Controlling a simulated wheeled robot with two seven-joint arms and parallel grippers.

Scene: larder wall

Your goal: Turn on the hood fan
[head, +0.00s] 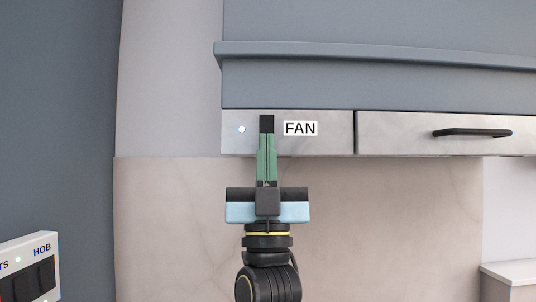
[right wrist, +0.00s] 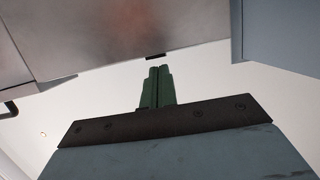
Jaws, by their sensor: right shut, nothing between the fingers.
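The hood's front panel (head: 330,133) is a pale marbled strip with a FAN label (head: 300,129). A small black rocker switch (head: 267,123) sits left of the label, and a round whitish light (head: 241,129) is left of it. My right gripper (head: 267,140) has green fingers, shut and empty, pointing up at the switch and overlapping its lower edge in the head view. In the right wrist view the fingertips (right wrist: 159,70) are just short of a small black piece (right wrist: 155,57), likely the switch, at the hood's edge. I cannot tell whether they touch. My left gripper is not in view.
A drawer-like front with a black bar handle (head: 473,132) is right of the fan panel. A white panel labelled HOB (head: 42,268) with dark switches is at lower left. A tall blue-grey surface (head: 60,120) fills the left side. Free room lies below the hood.

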